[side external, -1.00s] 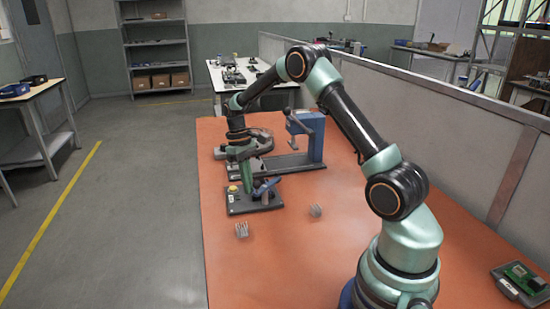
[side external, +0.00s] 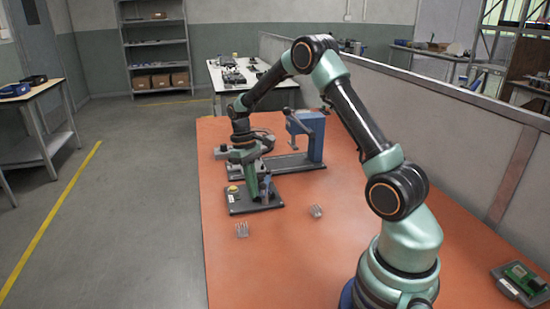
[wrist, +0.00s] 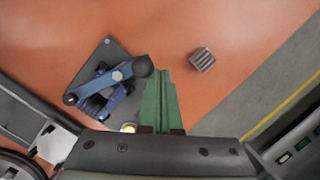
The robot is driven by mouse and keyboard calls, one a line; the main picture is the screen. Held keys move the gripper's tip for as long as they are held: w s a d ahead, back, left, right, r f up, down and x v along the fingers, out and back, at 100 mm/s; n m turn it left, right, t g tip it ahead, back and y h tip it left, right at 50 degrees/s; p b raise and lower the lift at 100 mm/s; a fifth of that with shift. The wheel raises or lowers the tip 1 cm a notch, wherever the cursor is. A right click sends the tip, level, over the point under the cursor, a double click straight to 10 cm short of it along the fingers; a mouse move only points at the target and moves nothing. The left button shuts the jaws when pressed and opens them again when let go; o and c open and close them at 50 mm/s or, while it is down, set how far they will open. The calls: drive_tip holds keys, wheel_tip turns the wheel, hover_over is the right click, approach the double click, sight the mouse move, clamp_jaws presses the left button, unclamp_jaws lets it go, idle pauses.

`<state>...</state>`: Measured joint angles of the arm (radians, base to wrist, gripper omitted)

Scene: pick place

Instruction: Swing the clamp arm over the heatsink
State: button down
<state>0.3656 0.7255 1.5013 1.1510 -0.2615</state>
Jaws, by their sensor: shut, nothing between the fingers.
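The clamp is on a dark base plate (side external: 238,208) on the orange table. Its blue arm (wrist: 105,81) runs from a pivot at the left to a black knob (wrist: 143,66). In the side external view the blue arm (side external: 267,184) looks short, seen nearly end-on. My gripper (wrist: 157,88) has green fingers, shut and empty, over the plate's edge right beside the knob; I cannot tell whether they touch. My gripper (side external: 251,190) also shows low over the plate. A grey finned heatsink (wrist: 202,60) lies loose on the table.
A blue press-like stand (side external: 311,138) on a long dark base is behind the clamp. A yellow button (side external: 233,188) is on the plate's left corner. A tray with a green board (side external: 526,279) is at the right front. The table's middle is clear.

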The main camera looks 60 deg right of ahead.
drive_tip(key=shift+s, duration=0.85)
idle(0.4)
drive_tip(key=shift+w+a, duration=1.3)
drive_tip(key=shift+a, duration=0.05)
wheel_tip(320, 180, up, 10)
drive_tip(key=w+a, duration=0.2)
drive_tip(key=s+a+r+t+h, duration=0.1)
drive_tip(key=s+a+r+t, duration=0.2)
drive_tip(key=s+a+r, duration=0.35)
drive_tip(key=s+a+r+n+t, duration=0.1)
drive_tip(key=s+a+t, duration=0.3)
drive_tip(key=s, duration=0.4)
drive_tip(key=shift+s+a+r+t, duration=0.15)
drive_tip(key=shift+r+t, duration=0.2)
drive_tip(key=shift+t, duration=0.15)
